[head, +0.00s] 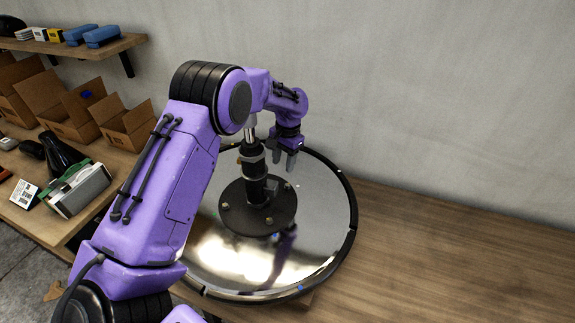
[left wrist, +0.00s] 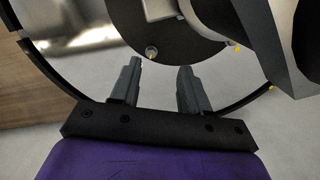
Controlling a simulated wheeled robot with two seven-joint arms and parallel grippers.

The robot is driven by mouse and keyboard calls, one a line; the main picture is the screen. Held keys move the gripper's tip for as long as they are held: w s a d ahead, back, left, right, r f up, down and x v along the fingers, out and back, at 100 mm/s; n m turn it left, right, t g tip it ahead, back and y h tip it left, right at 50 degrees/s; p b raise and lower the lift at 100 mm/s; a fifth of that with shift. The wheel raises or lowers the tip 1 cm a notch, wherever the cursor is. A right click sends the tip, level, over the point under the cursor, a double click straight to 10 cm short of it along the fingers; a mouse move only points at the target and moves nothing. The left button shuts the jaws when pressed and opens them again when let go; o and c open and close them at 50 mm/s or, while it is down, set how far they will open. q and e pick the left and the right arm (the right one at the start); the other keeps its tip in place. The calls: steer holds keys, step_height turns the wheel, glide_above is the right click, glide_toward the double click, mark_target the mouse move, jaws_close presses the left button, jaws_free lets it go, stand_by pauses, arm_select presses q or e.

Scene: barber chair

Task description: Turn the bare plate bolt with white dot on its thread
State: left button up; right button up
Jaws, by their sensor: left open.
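The black round plate (head: 240,222) of the chair's pedestal lies on a shiny chrome disc (head: 325,215), with a dark column (head: 254,160) rising from it. Small bolts sit around the plate's rim, one at the left (head: 225,205), one at the front (head: 269,221) and one at the right (head: 288,186). My left gripper (head: 283,160) is open and empty, fingers down, above the far right of the plate. In the left wrist view, a bolt (left wrist: 152,53) shows at the plate's edge, just beyond the open fingertips (left wrist: 159,68), apart from them. I cannot make out a white dot on any thread.
The column stands close beside my left gripper. A wooden bench (head: 450,235) is clear to the right, with a grey wall (head: 420,90) behind. At the left are cardboard boxes (head: 128,125), a hair dryer (head: 62,155) and a shelf (head: 75,50).

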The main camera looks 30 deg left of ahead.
mark_target(288, 185)
arm_select(q)
steer(key=f+n+p, duration=0.1)
steer(key=f+n, duration=0.2)
steer(key=n, duration=0.8)
steer(key=w+f+n+p, duration=0.1)
steer(key=f+n+p, duration=0.1)
steer(key=n, duration=0.9)
steer(key=f+n+t+p, duration=0.1)
steer(key=f+n, duration=0.4)
steer(key=n, duration=0.7)
steer(key=shift+w+d+h+p, duration=0.2)
steer(key=shift+d+h+p, duration=0.05)
steer(key=shift+h+p, duration=0.15)
jaws_close()
arm_select(e)
step_height(288, 185, up, 6)
steer(key=shift+f, duration=0.2)
